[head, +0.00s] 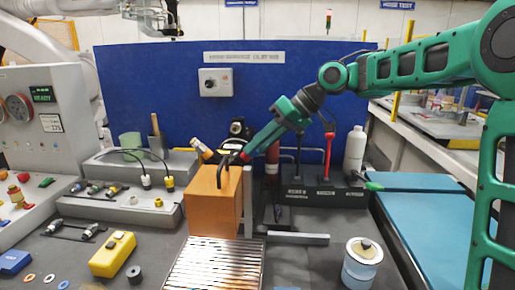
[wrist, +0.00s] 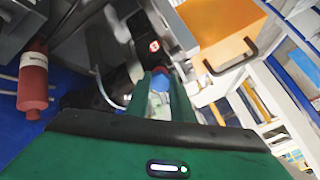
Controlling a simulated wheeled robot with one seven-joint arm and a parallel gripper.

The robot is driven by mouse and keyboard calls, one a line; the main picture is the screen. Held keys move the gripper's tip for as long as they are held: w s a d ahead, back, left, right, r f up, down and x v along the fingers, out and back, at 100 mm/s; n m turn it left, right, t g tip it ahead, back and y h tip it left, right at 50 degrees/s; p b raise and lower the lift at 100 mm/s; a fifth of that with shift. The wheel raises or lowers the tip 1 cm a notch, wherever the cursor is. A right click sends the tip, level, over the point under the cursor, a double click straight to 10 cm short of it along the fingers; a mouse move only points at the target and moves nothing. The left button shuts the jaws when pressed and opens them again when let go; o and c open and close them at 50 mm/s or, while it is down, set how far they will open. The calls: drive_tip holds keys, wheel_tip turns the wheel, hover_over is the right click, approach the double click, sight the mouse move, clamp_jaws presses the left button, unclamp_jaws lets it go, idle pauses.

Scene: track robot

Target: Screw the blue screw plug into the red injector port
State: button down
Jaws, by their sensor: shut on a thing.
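My gripper (wrist: 160,98) is shut on the blue screw plug (wrist: 161,83), whose blue top shows between the fingertips in the wrist view. A pale, blurred part shows lower between the fingers. Just ahead of the plug in the wrist view is a black part with a red label (wrist: 154,46). I cannot make out the red injector port clearly, nor whether the plug touches anything.
The orange box (head: 212,204) with a black handle stands close to my gripper, also at upper right in the wrist view (wrist: 215,38). A red cylinder (wrist: 33,82) stands at left there.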

drive_tip(key=m, duration=0.4)
drive_tip(key=shift+s+f, duration=0.1)
drive_tip(key=shift+m, duration=0.3)
drive_tip(key=m, duration=0.9)
drive_tip(key=shift+m, duration=0.4)
drive_tip(key=shift+a+m, duration=0.1)
drive_tip(key=shift+m, duration=0.9)
